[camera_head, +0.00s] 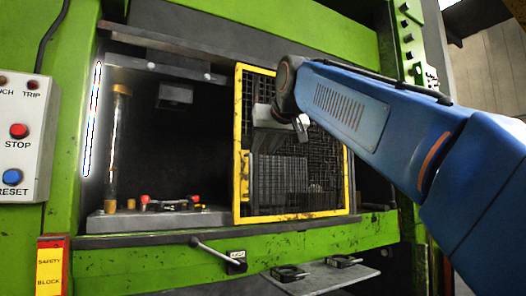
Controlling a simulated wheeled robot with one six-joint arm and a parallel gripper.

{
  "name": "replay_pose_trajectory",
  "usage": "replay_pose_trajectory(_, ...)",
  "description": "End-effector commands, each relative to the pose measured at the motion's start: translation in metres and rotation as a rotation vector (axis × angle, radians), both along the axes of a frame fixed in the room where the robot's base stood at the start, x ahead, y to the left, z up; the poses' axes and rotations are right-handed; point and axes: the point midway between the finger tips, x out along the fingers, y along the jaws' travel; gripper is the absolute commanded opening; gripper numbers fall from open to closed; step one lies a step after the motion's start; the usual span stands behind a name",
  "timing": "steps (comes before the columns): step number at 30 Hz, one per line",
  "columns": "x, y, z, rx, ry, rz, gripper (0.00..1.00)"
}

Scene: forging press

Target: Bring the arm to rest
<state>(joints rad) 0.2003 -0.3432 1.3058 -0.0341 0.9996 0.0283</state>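My blue arm (350,108) reaches in from the right side of the view. My gripper (300,126) is at its far end, in front of the yellow-framed mesh guard of the press. The gripper is small and dark against the mesh. I cannot make out whether its fingers are apart or together, and I see nothing held in it.
The green press has a yellow mesh guard (238,190) over the right of its opening; the left is uncovered. A low die with red knobs (170,203) sits inside. A lever (217,252) juts out in front. A control box (22,140) stands left, a grey shelf (325,277) below.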

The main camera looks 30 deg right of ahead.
Motion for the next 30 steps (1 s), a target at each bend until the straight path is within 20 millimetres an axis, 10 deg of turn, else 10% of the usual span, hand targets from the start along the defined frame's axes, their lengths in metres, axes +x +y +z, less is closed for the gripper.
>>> replay_pose_trajectory(17,-0.001,0.002,-0.008,0.002,0.012,0.004,0.29)
replay_pose_trajectory(23,-0.009,0.015,-0.072,0.018,0.096,0.031,0.29)
replay_pose_trajectory(30,-0.038,0.04,-0.202,0.045,0.263,0.082,0.29)
